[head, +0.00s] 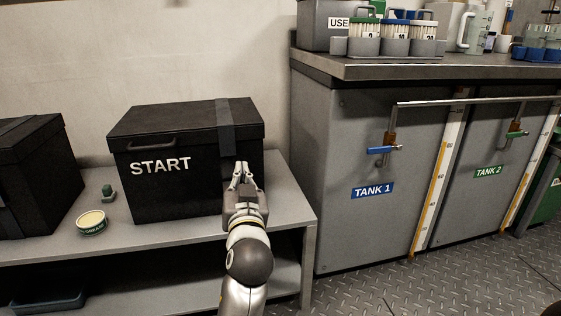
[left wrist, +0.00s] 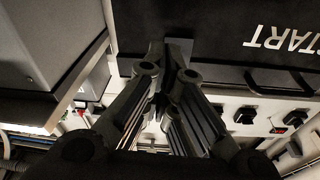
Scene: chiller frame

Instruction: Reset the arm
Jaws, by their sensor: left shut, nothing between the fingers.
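My left gripper (head: 241,168) is in front of the right part of the black START box (head: 185,190), near its strap. Its fingers are shut with nothing between them. In the left wrist view the gripper (left wrist: 169,70) points toward the dark box (left wrist: 220,40), whose lettering shows upside down at the upper right. I cannot tell whether the fingertips touch the box. The box lid is closed, and the box stands on a grey shelf bench (head: 150,240). My right gripper is not in view.
A green-labelled tin (head: 91,222) and a small green object (head: 108,193) lie left of the box. Another black case (head: 35,175) stands at far left. Grey tank cabinets (head: 365,215) with a rail and valves stand to the right. The patterned floor (head: 430,285) in front is clear.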

